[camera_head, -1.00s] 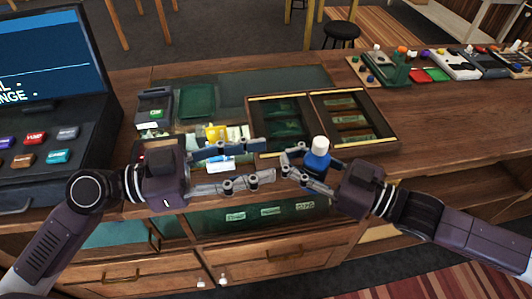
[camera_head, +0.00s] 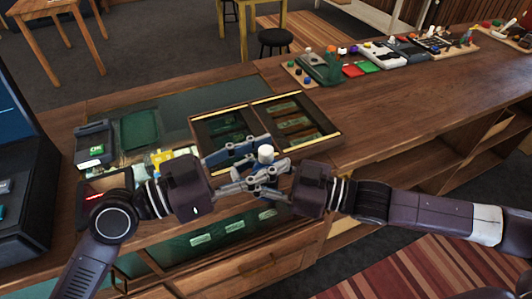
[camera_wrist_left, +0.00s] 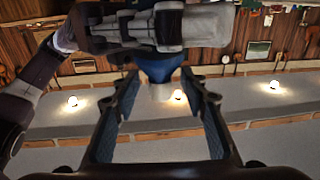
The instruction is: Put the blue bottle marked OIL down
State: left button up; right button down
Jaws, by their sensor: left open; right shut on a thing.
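The blue bottle with a white cap (camera_head: 266,153) is held upright above the counter's front part. Its label cannot be read, and fingers hide most of its body. My right gripper (camera_head: 256,181) is shut on it. My left gripper (camera_head: 273,156) is open, its fingers reaching in from the left to either side of the bottle. In the left wrist view, the bottle's blue body (camera_wrist_left: 158,70) shows beyond and between my open left fingertips, with the right gripper (camera_wrist_left: 160,28) across it. I cannot tell whether the left fingers touch the bottle.
An open tray with compartments (camera_head: 338,137) lies just behind the grippers. A card reader (camera_head: 95,146) and a dark green pad (camera_head: 140,131) are at the left. Pedals and boards (camera_head: 372,54) line the back right. The counter on the right (camera_head: 390,105) is clear.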

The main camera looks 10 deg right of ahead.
pick_arm(q)
jog(key=shift+d, duration=0.1)
jog(key=shift+c, duration=0.4)
grip_shut()
pick_arm(e)
jog(key=c, duration=1.4)
grip_release()
jog(key=shift+d, duration=0.1)
